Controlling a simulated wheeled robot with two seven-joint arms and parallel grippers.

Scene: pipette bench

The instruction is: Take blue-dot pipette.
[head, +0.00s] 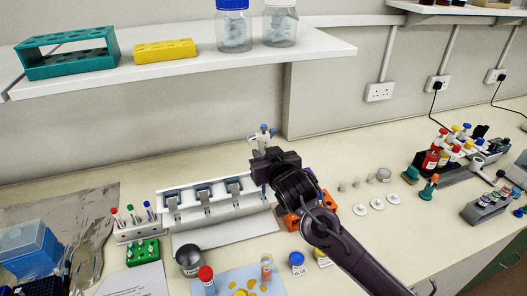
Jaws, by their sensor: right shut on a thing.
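A white pipette with blue parts at its top (263,133) stands up out of my right gripper (263,154), at the right end of the pipette stand. The gripper is shut on it. The gripper body hides the lower part of the pipette, so I cannot tell whether it still touches the stand. The blue mark is too small to make out as a dot. The white pipette stand (187,217) with several grey-blue holders lies left of the gripper on the bench. My left gripper is not in view.
A tube rack (132,235) and a green rack (143,252) stand left of the stand. A grey round pot (189,261), a red-capped bottle (206,279) and a blue-lidded jar (297,263) stand in front. An orange rack (329,203) is partly behind my arm. A shelf (200,63) hangs above.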

